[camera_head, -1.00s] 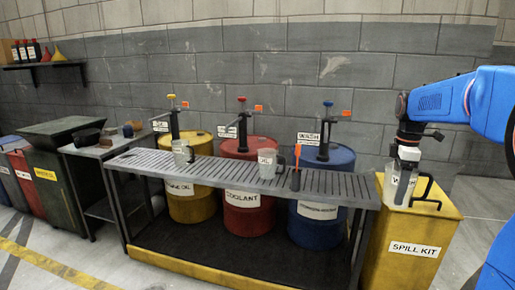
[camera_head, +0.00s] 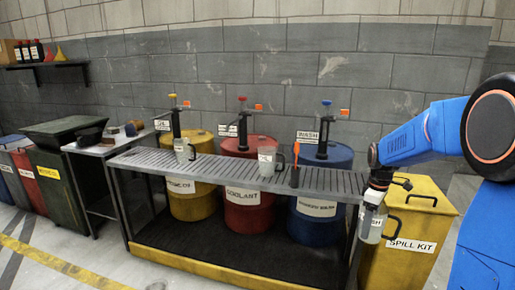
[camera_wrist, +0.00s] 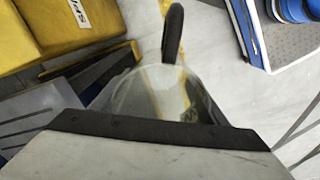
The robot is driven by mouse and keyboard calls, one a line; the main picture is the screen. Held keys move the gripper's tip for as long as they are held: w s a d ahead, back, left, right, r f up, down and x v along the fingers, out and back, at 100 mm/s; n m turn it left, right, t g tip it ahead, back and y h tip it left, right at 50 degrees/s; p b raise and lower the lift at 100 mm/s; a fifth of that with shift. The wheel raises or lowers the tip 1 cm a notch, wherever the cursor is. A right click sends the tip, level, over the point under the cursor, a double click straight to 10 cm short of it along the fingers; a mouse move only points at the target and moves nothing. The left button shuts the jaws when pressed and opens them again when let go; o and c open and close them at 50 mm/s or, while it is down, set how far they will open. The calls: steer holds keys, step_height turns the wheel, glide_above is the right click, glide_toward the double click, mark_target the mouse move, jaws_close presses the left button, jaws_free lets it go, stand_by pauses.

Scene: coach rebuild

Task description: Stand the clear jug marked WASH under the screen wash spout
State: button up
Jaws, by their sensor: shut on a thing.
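My gripper (camera_head: 379,189) is shut on the clear jug marked WASH (camera_head: 372,225), which hangs upright at the right end of the slatted bench (camera_head: 230,174), in front of the yellow spill kit bin. The jug's black handle points right. In the wrist view the jug's clear rim and inside (camera_wrist: 155,92) show beyond the dark gripper edge, and its inside looks empty. The screen wash spout, on the pump with a blue knob and WASH label (camera_head: 326,125), rises from the blue drum (camera_head: 318,210) behind the bench's right part.
On the bench stand one clear jug (camera_head: 182,150) at left, another (camera_head: 266,161) at mid-right and a dark upright tool with an orange top (camera_head: 295,165). The spill kit bin (camera_head: 405,262) stands at right. Yellow (camera_head: 192,201) and red drums (camera_head: 247,212) stand behind the bench.

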steer(key=w+a+f+m, duration=0.2)
steer(key=a+f+m, duration=0.1)
steer(key=f, duration=0.9)
steer(key=w+a+f+m, duration=0.3)
steer(key=f, duration=1)
steer(key=w+a+f+m, duration=0.2)
steer(key=a+f+m, duration=0.1)
steer(key=f, duration=1)
steer(key=shift+w+a+m, duration=0.3)
steer(key=shift+a+m, duration=0.1)
steer(key=shift+a, duration=0.2)
steer(key=shift+a, duration=0.1)
